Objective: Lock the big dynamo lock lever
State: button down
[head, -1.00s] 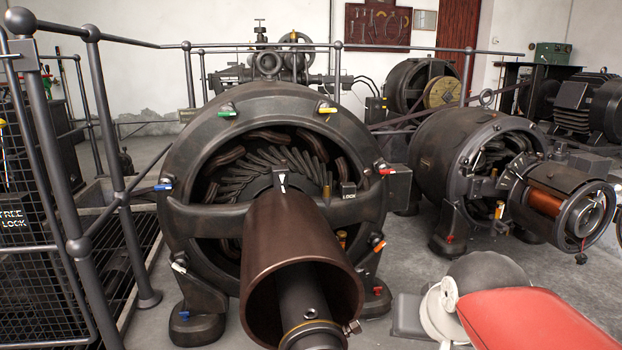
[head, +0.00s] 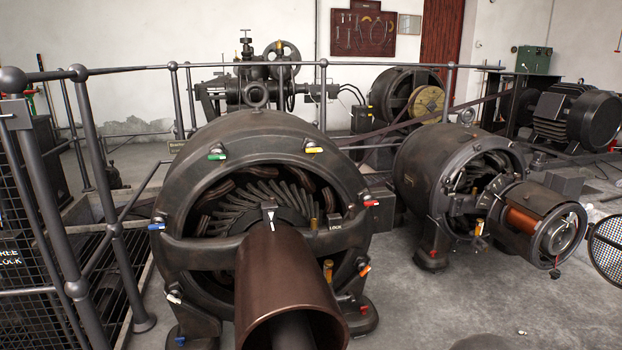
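The big dynamo (head: 178,180) stands in the middle of the head view, its open round front facing me. A dark block with a white pointer mark (head: 269,214) sits at the top of its hub; it may be the lock lever, but I cannot tell for sure. A small plate reading LOCK (head: 335,222) is on the crossbar to the right of that block. The pointer mark stands roughly upright, apart from the plate. A brown cylinder (head: 285,280) juts from the hub towards me. My gripper is not in view.
A railing (head: 108,165) and mesh panel with a partly cut-off lettered sign (head: 10,255) stand at left. A smaller dynamo (head: 425,160) stands at right, with a round mesh cover (head: 606,243) near the right edge.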

aim_at(352, 207)
jog(key=i+j+z, duration=0.2)
jog(key=z, duration=0.2)
jog(key=i+j+z, duration=0.15)
jog(key=j+z, duration=0.2)
jog(key=j, duration=0.1)
